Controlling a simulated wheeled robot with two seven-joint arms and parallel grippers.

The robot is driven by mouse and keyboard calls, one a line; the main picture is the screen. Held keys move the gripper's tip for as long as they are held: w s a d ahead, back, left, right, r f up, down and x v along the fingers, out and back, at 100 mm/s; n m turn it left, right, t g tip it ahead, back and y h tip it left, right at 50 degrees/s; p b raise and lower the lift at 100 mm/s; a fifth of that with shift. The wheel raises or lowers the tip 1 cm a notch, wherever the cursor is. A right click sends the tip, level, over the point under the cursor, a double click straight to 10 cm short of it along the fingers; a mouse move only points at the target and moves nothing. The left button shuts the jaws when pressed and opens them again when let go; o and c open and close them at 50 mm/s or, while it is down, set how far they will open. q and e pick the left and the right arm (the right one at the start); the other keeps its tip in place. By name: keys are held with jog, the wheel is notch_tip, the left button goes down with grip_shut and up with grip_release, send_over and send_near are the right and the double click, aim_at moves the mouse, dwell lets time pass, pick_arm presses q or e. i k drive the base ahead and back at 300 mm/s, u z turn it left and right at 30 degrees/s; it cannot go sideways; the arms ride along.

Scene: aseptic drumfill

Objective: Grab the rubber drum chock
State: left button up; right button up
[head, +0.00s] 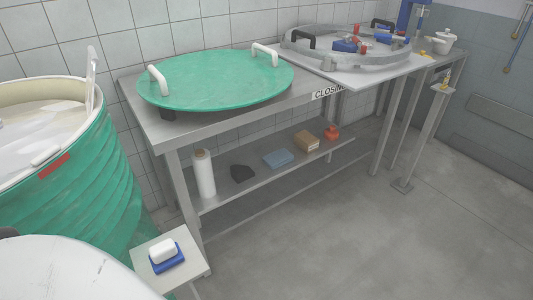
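A small dark wedge-like block, which looks like the rubber drum chock (242,173), lies on the lower shelf (222,198) of the steel table. Neither of my grippers shows in the head view.
A green lid (215,80) covers much of the tabletop. A green drum (95,170) and small stand (190,258) are left. Floor in front is clear.

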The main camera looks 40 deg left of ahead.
aim_at(240, 173)
jog(key=i, duration=2.6)
jog(key=u, duration=3.6)
jog(key=i, duration=0.5)
jog(key=z, duration=0.05)
